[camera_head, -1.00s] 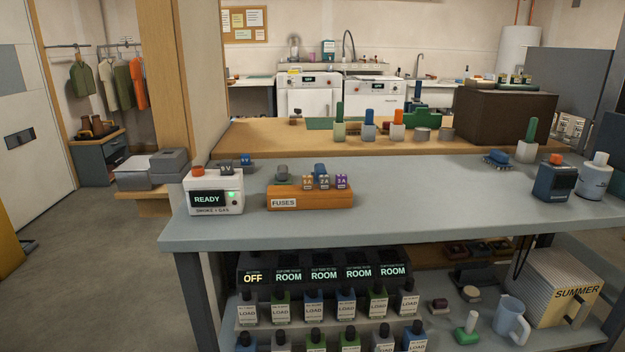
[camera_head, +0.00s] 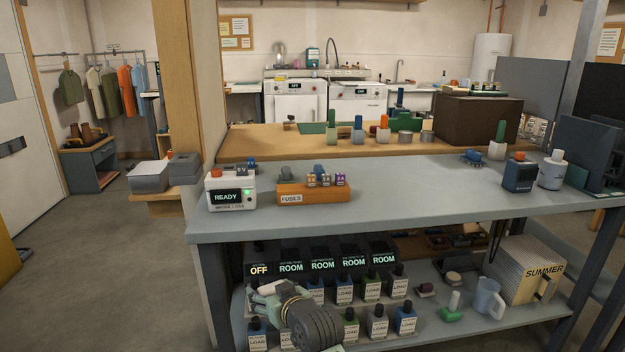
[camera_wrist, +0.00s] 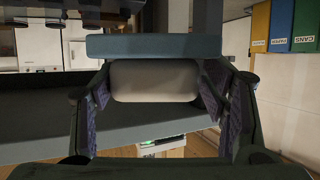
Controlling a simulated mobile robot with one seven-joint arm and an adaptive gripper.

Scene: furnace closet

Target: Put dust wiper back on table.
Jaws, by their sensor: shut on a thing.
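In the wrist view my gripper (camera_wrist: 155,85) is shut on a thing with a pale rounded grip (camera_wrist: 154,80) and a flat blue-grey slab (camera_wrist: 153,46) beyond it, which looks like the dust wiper. In the head view my gripper (camera_head: 266,292) is low, in front of the bench's lower shelf; the held thing cannot be made out clearly there. The grey table (camera_head: 405,197) stands above and behind it, with bare top along its front and middle.
On the table stand a white READY box (camera_head: 230,190), an orange fuse block (camera_head: 313,191), a blue brush (camera_head: 474,157), a dark blue device (camera_head: 519,175) and a white bottle (camera_head: 552,170).

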